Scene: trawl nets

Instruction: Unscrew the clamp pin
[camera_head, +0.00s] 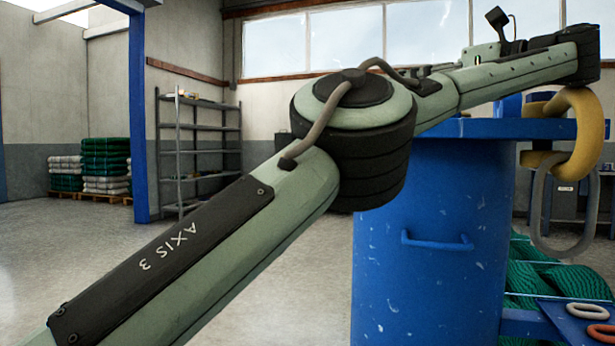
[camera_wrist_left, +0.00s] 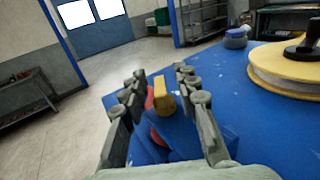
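My left gripper (camera_wrist_left: 160,73) shows in the left wrist view with its two grey jointed fingers spread apart. A small yellow block-like piece (camera_wrist_left: 164,98) shows in the gap between the fingers, and a red part (camera_wrist_left: 150,100) is partly hidden behind the left finger. A blue part (camera_wrist_left: 188,142) lies below them. I cannot tell which of these is the clamp pin, nor whether the fingers touch it. In the head view my left arm crosses the picture, and its gripper cannot be made out. My right gripper is not in view.
The blue worktop (camera_wrist_left: 255,125) bears a large yellow-rimmed reel (camera_wrist_left: 290,72) with a black knob, and a small blue pot (camera_wrist_left: 236,40). In the head view a thick yellow ring (camera_head: 578,125) and a grey link (camera_head: 541,215) hang at right. Green netting (camera_head: 535,275) lies below.

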